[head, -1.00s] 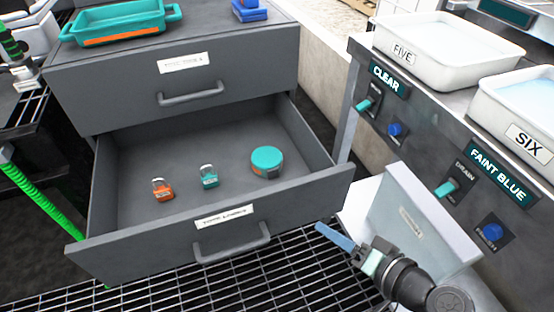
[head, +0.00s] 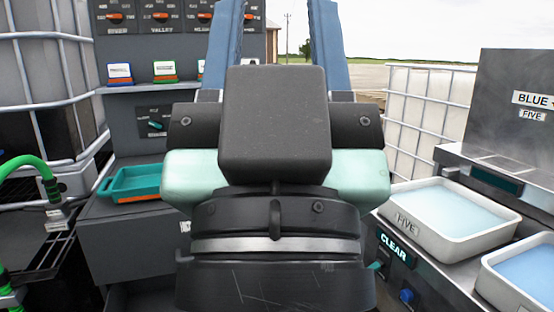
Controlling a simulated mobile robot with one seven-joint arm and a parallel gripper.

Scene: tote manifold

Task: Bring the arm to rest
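My gripper (head: 274,40) is raised right in front of the head camera and fills the middle of the view. Its two blue fingers point up and stand wide apart, with only sky and background between them. The fingertips run out of the top of the picture. No object shows between the fingers. My wrist and gripper body hide the middle of the scene, including most of the drawer cabinet (head: 125,240).
A teal tray (head: 132,185) sits on the cabinet at left. White tray FIVE (head: 450,218) and another white tray (head: 525,275) stand on the right bench. Caged tanks (head: 45,80) (head: 425,105) stand on both sides. A green hose (head: 25,163) is at far left.

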